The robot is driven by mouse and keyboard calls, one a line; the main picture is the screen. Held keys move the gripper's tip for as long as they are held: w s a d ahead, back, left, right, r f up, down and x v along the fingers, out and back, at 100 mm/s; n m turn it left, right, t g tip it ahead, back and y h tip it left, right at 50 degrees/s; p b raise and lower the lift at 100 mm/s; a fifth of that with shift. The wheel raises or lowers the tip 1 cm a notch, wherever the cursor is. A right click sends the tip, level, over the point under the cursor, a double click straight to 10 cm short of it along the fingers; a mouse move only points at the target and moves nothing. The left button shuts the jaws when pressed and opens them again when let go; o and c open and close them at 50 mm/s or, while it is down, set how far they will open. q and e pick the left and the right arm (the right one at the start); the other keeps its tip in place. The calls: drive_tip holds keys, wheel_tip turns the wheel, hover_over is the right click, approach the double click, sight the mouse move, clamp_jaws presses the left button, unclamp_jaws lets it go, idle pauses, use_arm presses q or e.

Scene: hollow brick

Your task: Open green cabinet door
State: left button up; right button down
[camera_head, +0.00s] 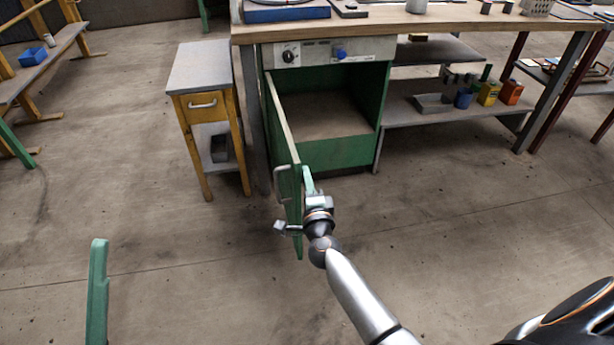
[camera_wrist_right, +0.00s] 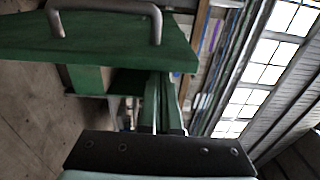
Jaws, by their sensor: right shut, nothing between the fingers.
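The green cabinet (camera_head: 335,152) stands under the workbench with its inside exposed. Its green door (camera_head: 293,218) is swung far out toward me on the left-hand hinge side, and the metal handle (camera_head: 282,183) is on its outer face. My right gripper (camera_head: 308,180) is shut and empty beside the door's free edge, on the opening side. It is not on the handle. I cannot tell whether it touches the door. In the right wrist view the door panel (camera_wrist_right: 120,42) and handle (camera_wrist_right: 108,8) fill the upper left.
A small yellow-legged table (camera_head: 203,70) with a drawer stands left of the cabinet. The workbench (camera_head: 440,22) spans above. A lower shelf (camera_head: 440,105) at right holds boxes. A green upright piece (camera_head: 97,295) is at lower left. The floor in front is clear.

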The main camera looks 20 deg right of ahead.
drive_tip(key=shift+s, duration=0.15)
drive_tip(key=p+v, duration=0.1)
drive_tip(key=v, duration=0.6)
drive_tip(key=shift+p, duration=0.35)
